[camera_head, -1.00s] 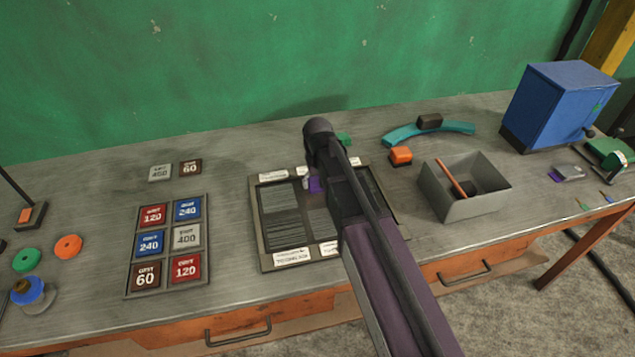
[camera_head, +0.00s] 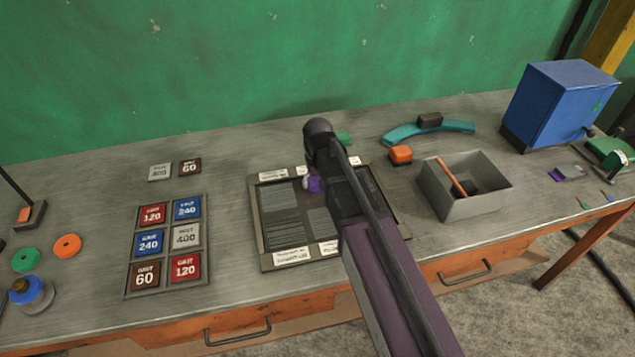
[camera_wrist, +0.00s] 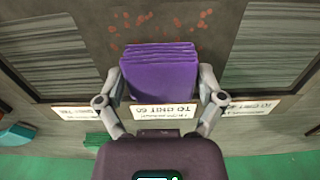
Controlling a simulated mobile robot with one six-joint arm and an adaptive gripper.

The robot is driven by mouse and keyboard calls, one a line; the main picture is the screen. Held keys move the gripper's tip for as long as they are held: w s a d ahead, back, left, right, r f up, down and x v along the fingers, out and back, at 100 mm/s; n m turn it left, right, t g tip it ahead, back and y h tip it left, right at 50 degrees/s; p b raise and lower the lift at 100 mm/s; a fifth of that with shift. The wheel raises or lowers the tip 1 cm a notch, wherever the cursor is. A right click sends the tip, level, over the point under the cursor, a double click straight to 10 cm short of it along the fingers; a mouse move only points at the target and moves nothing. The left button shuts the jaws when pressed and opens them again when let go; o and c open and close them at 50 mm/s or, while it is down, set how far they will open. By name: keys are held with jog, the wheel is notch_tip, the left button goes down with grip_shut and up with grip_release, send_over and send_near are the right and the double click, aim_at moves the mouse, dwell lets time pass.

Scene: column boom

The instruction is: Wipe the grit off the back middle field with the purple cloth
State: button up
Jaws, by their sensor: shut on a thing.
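The purple cloth (camera_wrist: 160,72) is a folded pad between the two fingers of my gripper (camera_wrist: 160,88), which is shut on it. In the wrist view the cloth is over the back middle field (camera_wrist: 215,40), close to its labelled back edge. Reddish-brown grit specks (camera_wrist: 140,19) show on the dark field beyond the cloth and at both its sides. In the head view only a bit of the cloth (camera_head: 314,184) shows beside my arm. My arm hides most of the middle field there. I cannot tell whether the cloth touches the field.
The framed panel (camera_head: 254,222) has striped fields and white labels. A tray of grit tiles (camera_head: 131,245) lies to the left.

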jog(key=shift+f+b, duration=0.45)
jog(key=shift+f, duration=0.05)
jog(key=shift+a, duration=0.1)
jog(key=shift+s+a+r, duration=0.1)
jog(key=shift+s+a, duration=0.15)
jog(key=shift+a, duration=0.6)
jog(key=shift+d, duration=0.1)
jog(key=shift+w+d, duration=0.25)
jog(key=shift+d, duration=0.65)
jog(key=shift+w+d, duration=0.25)
jog(key=shift+d, duration=0.6)
jog(key=shift+a, duration=0.1)
jog(key=shift+s+a, duration=0.25)
jog(key=shift+a, duration=0.65)
jog(key=shift+s+a, duration=0.25)
jog(key=shift+a, duration=0.6)
